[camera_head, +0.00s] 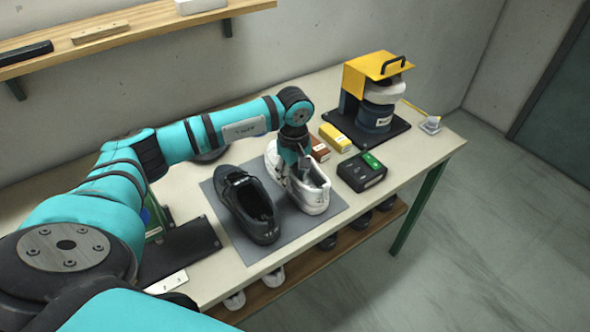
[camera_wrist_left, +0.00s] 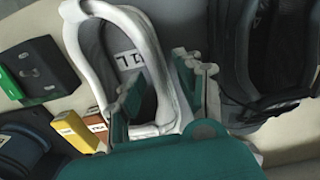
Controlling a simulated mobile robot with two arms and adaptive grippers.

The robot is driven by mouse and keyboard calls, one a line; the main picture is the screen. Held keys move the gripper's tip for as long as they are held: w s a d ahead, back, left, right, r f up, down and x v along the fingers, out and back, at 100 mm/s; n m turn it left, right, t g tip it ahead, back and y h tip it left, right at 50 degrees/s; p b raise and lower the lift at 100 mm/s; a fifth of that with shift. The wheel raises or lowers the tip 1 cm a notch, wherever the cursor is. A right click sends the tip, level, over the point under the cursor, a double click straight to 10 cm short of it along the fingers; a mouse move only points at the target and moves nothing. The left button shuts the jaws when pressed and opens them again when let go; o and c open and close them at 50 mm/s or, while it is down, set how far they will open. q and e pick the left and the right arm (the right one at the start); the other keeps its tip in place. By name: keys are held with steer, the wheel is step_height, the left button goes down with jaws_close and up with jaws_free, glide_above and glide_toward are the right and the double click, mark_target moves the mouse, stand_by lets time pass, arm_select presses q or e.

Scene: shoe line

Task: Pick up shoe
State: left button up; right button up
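A white shoe (camera_head: 309,196) stands on the grey mat (camera_head: 325,211), beside a black shoe (camera_head: 246,207) on its left. My left gripper (camera_head: 304,166) is down at the white shoe's opening. In the left wrist view one finger is inside the opening of the white shoe (camera_wrist_left: 152,40) and the other outside, with its side wall between them. The left gripper (camera_wrist_left: 162,85) looks close to the wall, but contact cannot be made out. The black shoe (camera_wrist_left: 262,55) is near the outer finger. My right gripper is not in view.
A black-and-green box (camera_head: 361,172), a yellow box (camera_head: 335,137) and a brown box (camera_head: 319,149) lie right of the mat. A yellow-topped machine (camera_head: 378,65) stands at the back right. More shoes sit on the shelf (camera_head: 300,263) below the table.

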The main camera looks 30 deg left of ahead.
arm_select(q)
steer(key=shift+f, duration=0.8)
steer(key=shift+f+b, duration=0.25)
steer(key=shift+b, duration=0.1)
steer(key=shift+c, duration=0.4)
jaws_close()
